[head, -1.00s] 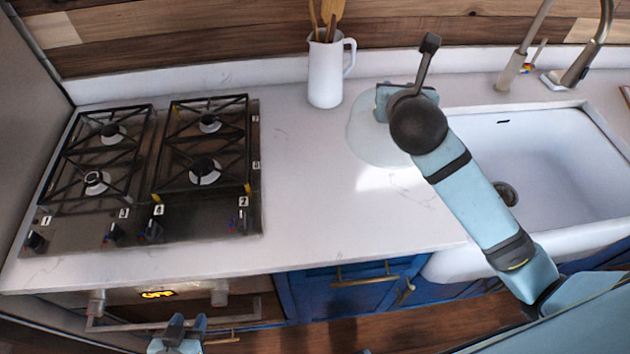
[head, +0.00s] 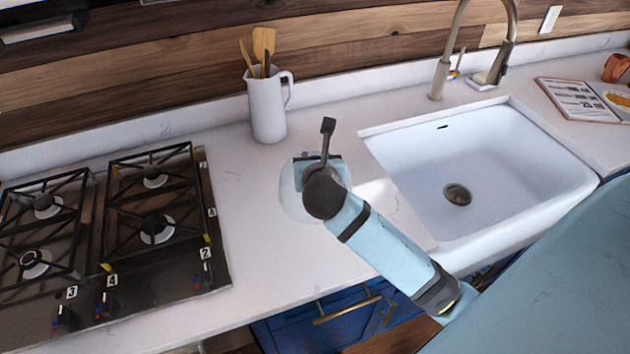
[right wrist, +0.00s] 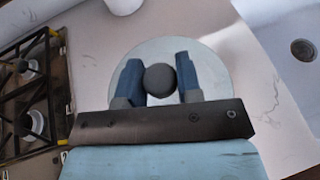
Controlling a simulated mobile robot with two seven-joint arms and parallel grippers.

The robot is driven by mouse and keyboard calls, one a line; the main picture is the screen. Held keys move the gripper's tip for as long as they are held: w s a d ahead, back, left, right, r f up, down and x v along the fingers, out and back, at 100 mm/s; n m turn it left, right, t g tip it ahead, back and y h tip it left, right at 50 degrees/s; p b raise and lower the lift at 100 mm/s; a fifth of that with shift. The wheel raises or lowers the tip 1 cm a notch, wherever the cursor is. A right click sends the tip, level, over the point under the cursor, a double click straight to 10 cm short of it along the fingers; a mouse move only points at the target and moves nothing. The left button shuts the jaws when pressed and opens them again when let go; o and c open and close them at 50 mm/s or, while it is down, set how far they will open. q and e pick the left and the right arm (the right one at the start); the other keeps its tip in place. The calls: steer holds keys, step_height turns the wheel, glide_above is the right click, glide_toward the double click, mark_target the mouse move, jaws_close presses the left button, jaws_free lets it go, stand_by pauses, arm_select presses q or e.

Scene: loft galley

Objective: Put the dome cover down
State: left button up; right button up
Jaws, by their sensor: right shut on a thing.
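The dome cover (head: 289,200) is a clear, pale dome at the counter between the stove and the sink. In the head view my right wrist and arm hide much of it. In the right wrist view the dome cover (right wrist: 212,72) shows as a pale disc with a dark round knob. My right gripper (right wrist: 160,78) is shut on that knob, one blue finger on each side, above the dome. In the head view my right gripper (head: 318,160) is mostly hidden behind its wrist. I cannot tell whether the dome's rim touches the counter. My left gripper is out of view.
A white pitcher (head: 267,108) with wooden utensils stands just behind the dome. The gas stove (head: 215,262) is to the left and the white sink (head: 500,150) to the right. An open book (head: 575,98) lies at far right. The counter (head: 262,255) in front is clear.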

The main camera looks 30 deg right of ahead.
steer(key=shift+f, duration=2.95)
steer(key=o, duration=0.8)
steer(key=shift+f, duration=0.15)
steer(key=shift+o, duration=0.2)
